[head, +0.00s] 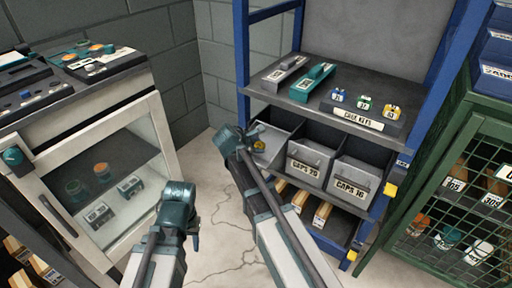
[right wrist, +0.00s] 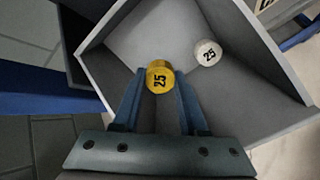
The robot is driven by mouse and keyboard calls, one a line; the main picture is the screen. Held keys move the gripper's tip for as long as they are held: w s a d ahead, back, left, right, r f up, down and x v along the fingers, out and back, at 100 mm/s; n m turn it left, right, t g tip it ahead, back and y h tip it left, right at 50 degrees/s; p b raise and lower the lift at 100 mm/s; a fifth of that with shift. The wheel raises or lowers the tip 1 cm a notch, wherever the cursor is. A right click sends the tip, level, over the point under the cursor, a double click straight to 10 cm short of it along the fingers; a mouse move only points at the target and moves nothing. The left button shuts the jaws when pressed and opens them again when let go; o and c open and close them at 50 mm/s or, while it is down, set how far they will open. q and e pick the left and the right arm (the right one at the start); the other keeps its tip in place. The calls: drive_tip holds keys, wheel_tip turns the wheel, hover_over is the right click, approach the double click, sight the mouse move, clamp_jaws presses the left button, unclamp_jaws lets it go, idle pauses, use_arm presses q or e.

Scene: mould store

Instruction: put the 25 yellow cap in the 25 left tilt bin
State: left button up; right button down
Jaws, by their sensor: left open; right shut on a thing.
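The yellow cap (right wrist: 159,77) is marked 25 and sits between the fingertips of my right gripper (right wrist: 158,92), which is shut on it. It also shows in the head view (head: 259,147). The left tilt bin (head: 284,133) is tipped open at the left of the bin row; its label is out of sight. The cap is over or inside the bin's mouth (right wrist: 145,28); I cannot tell whether it touches the bin. A white cap (right wrist: 208,53) marked 25 lies in the bin. My left gripper (head: 193,225) is open and empty, low before the glass-front cabinet.
Closed bins CAPS 20 (head: 307,168) and CAPS 16 (head: 353,186) stand right of the open bin. The shelf above holds a key block (head: 358,123) and teal and grey parts. A glass-front cabinet (head: 100,180) is left, a green mesh cage (head: 440,200) right.

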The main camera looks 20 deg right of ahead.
drive_tip(key=shift+b+x, duration=1.2)
drive_tip(key=shift+x, duration=0.85)
drive_tip(key=shift+f, duration=0.1)
drive_tip(key=shift+c, duration=1.8)
unclamp_jaws()
drive_tip(key=p+v, duration=0.8)
drive_tip(key=v, duration=0.4)
drive_tip(key=shift+a+r, duration=0.1)
drive_tip(key=shift+r, duration=0.3)
drive_tip(key=shift+s+a+r+p, duration=0.3)
drive_tip(key=shift+a+p, duration=0.1)
drive_tip(key=shift+p, duration=0.15)
